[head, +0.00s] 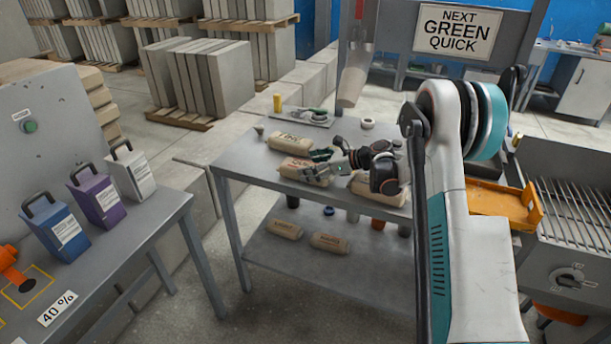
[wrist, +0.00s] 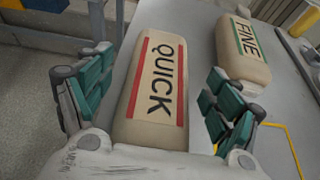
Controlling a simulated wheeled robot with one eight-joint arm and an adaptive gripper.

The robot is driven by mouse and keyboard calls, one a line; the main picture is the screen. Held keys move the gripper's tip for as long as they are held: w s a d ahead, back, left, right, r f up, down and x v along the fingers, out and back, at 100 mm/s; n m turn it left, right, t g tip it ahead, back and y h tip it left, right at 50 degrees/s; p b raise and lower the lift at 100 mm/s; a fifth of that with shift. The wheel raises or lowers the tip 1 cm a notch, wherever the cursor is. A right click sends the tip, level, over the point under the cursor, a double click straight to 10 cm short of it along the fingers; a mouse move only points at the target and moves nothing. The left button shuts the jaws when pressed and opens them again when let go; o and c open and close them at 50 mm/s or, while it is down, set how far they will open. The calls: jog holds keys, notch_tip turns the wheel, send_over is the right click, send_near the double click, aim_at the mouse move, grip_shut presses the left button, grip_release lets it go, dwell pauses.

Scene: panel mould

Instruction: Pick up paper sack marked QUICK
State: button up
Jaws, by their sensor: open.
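The paper sack marked QUICK (wrist: 160,80) is tan with red stripes and black lettering. In the wrist view it lies between the two fingers of my gripper (wrist: 150,110), with a finger apart from it on each side. In the head view the QUICK sack (head: 293,166) lies on the grey table's top (head: 240,160), its right end partly hidden by my gripper (head: 328,165). My gripper is open over that end of the sack. The fingers' height above the table is hard to judge.
A sack marked FINE (wrist: 241,50) lies beside QUICK; it also shows in the head view (head: 290,141). Another sack (head: 378,190) lies under my wrist. A tray with tools (head: 303,118) stands at the back. More sacks (head: 286,230) lie on the lower shelf.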

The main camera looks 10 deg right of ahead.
jog(key=shift+x, duration=1)
jog(key=c, duration=1.7)
jog(key=shift+c, duration=0.2)
